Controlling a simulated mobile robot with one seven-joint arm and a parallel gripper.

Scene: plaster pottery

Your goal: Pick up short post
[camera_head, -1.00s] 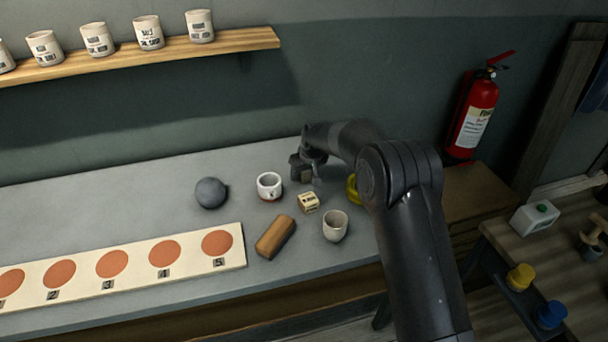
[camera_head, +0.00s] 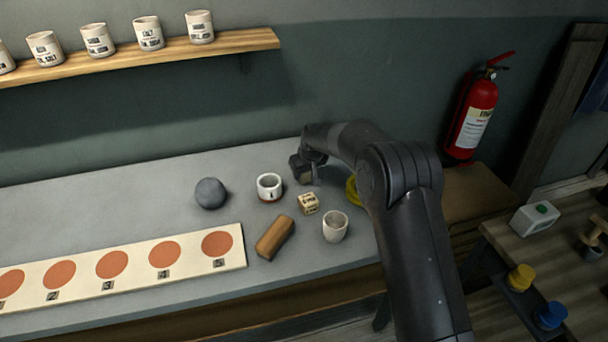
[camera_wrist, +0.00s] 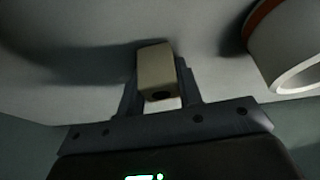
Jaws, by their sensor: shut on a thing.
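The short post is a small beige block (camera_wrist: 154,68) with a dark hole at its near end, in the middle of the wrist view. My gripper (camera_head: 301,172) is shut on it, with one dark finger on each side of it in the wrist view (camera_wrist: 160,85). In the head view my gripper is at the back of the grey table (camera_head: 120,190), behind and right of a white cup, and mostly hides the post. I cannot tell whether the post still touches the table.
Close to my gripper are the white cup (camera_head: 269,186), a small labelled cube (camera_head: 308,203) and a yellow object (camera_head: 352,190) partly behind my arm. A beige cup (camera_head: 335,226), a brown block (camera_head: 275,237) and a grey ball (camera_head: 210,193) stand farther off.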

